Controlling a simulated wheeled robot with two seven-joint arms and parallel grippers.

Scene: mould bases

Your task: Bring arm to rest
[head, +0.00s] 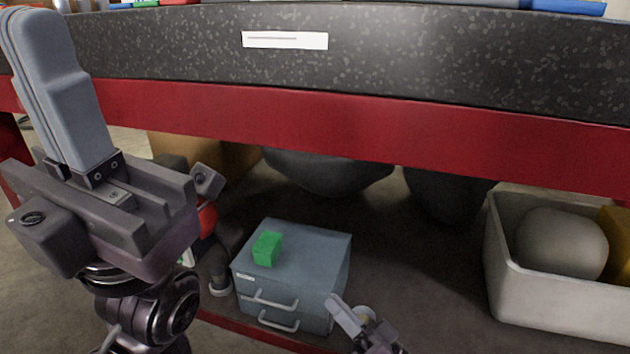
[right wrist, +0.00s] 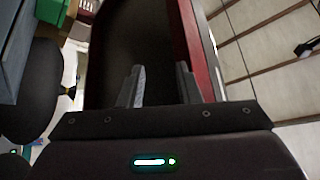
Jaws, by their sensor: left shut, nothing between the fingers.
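My left gripper (head: 36,22) is large and close at the left of the head view. Its grey fingers point up and are pressed together, with nothing held, in front of the dark counter. My right gripper (head: 350,308) is low in the head view, just right of the blue-grey drawer box. In the right wrist view its two fingers (right wrist: 160,72) stand apart with an empty gap between them. Most of the right arm is outside the head view.
The speckled dark counter (head: 420,60) has a red band (head: 400,136) below it. Underneath are a drawer box (head: 318,250) with a green block (head: 267,248) on top, and a white bin (head: 545,302) holding a round grey object (head: 562,243). Floor between box and bin looks clear.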

